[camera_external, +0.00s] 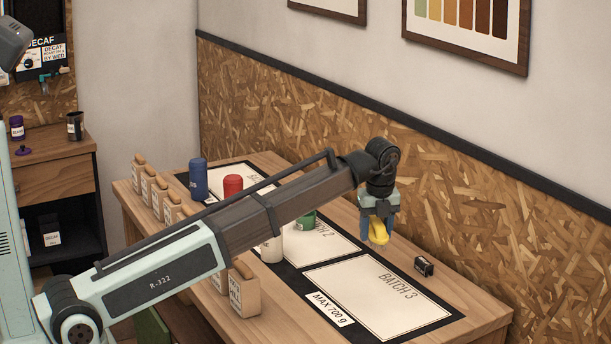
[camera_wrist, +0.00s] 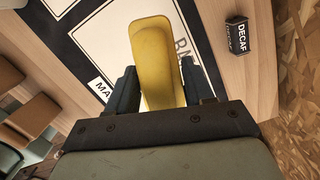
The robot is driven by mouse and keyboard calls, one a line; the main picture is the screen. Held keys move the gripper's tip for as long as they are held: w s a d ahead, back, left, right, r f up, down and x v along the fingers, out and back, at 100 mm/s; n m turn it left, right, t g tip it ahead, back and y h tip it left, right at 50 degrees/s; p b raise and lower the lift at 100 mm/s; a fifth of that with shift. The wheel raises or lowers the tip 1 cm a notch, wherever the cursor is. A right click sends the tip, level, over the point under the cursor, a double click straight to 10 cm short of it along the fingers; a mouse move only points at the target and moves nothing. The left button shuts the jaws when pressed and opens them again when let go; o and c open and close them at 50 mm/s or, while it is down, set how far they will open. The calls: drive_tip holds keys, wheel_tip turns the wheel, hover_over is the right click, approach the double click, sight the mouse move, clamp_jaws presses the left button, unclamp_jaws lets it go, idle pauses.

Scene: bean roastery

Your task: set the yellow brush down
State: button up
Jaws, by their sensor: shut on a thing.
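The yellow brush (camera_external: 379,232) is in my gripper (camera_external: 377,222), which is shut on it above the table, near the far edge of the Batch 3 panel. In the wrist view the yellow brush (camera_wrist: 158,62) sits between the two dark fingers of my gripper (camera_wrist: 163,90), its rounded end pointing away from the camera. The Batch 3 panel (camera_external: 365,300) of the dark mat lies bare below. In the wrist view the brush hides part of the panel's lettering. The brush's bristles cannot be made out.
A small black decaf block (camera_external: 424,266) stands on the wood right of the mat; it also shows in the wrist view (camera_wrist: 237,38). Blue (camera_external: 198,178) and red (camera_external: 233,186) canisters, a green (camera_external: 306,221) one and a pale (camera_external: 271,248) one stand left. Several paper bags (camera_external: 245,290) line the near edge.

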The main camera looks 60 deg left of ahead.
drive_tip(key=s+d+m, duration=0.1)
drive_tip(key=d+m, duration=0.2)
drive_tip(key=d, duration=1.5)
drive_tip(key=m, duration=0.2)
approach(413, 310)
drive_tip(key=shift+t, duration=0.3)
drive_tip(key=shift+a+f, duration=0.15)
drive_tip(key=shift+f, duration=0.8)
drive_tip(key=shift+a+f, duration=0.2)
drive_tip(key=shift+f, duration=0.8)
drive_tip(key=shift+a+f, duration=0.15)
drive_tip(key=shift+f, duration=0.8)
drive_tip(key=o, duration=1.1)
drive_tip(key=shift+f, duration=0.1)
wheel_tip(413, 310, up, 12)
drive_tip(key=s, duration=0.1)
drive_tip(key=shift+d, duration=0.5)
